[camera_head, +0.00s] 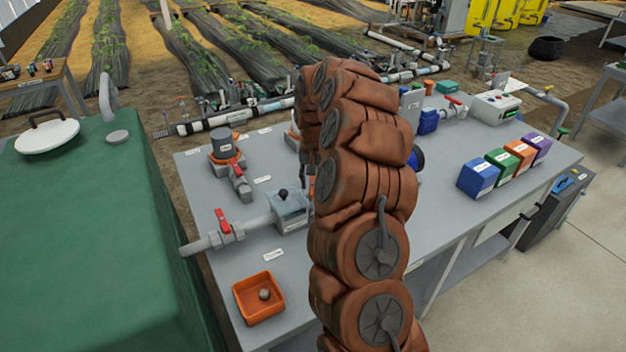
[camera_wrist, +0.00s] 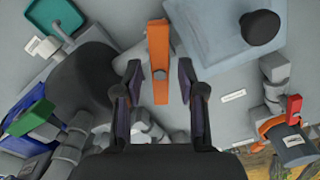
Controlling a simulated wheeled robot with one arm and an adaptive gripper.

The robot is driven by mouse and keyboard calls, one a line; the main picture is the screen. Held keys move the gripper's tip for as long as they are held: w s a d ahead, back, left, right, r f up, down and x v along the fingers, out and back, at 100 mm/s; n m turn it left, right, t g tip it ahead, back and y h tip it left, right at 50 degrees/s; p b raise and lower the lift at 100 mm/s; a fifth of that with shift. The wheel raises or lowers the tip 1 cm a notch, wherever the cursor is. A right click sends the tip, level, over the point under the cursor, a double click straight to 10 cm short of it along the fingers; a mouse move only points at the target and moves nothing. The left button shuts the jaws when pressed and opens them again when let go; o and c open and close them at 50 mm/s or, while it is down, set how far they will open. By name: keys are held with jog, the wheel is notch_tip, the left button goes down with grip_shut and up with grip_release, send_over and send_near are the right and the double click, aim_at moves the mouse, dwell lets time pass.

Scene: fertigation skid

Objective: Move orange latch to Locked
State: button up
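The orange latch (camera_wrist: 159,38) is a flat bar lying lengthwise in the wrist view, with a grey round bolt near its lower end. My gripper (camera_wrist: 160,80) is open, with one dark finger to each side of the bar's lower end. Gaps show between the fingers and the bar; I cannot tell how far above it they are. No Locked marking is readable on the latch. In the head view my brown arm covers the middle of the bench and hides both latch and gripper.
A pale blue-grey housing with a black knob (camera_wrist: 261,27) is right of the latch. A large dark round part (camera_wrist: 85,78) is left. A red-handled valve (camera_wrist: 294,109) is lower right. The grey bench (camera_head: 330,297) also holds an orange tray (camera_head: 244,306) and coloured boxes (camera_head: 478,178).

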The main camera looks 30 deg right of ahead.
grip_shut()
jog(key=shift+f+m+b, duration=0.15)
jog(key=shift+m+b, duration=0.15)
jog(key=shift+b, duration=0.35)
jog(key=shift+f+m+b, duration=0.15)
jog(key=shift+m+b, duration=0.45)
jog(key=shift+b, duration=0.3)
jog(key=m+b, duration=0.2)
jog(key=b, duration=0.1)
jog(key=shift+f+m, duration=0.1)
jog(key=shift+m, duration=0.2)
jog(key=m+b, duration=0.4)
jog(key=shift+b, duration=0.35)
jog(key=shift+r+m+b, duration=0.2)
jog(key=shift+m+b, duration=0.4)
jog(key=shift+m, duration=0.3)
jog(key=shift+r+m+b, duration=0.15)
jog(key=shift+m+b, duration=0.4)
jog(key=shift+m, duration=0.65)
jog(key=shift+o, duration=0.9)
grip_release()
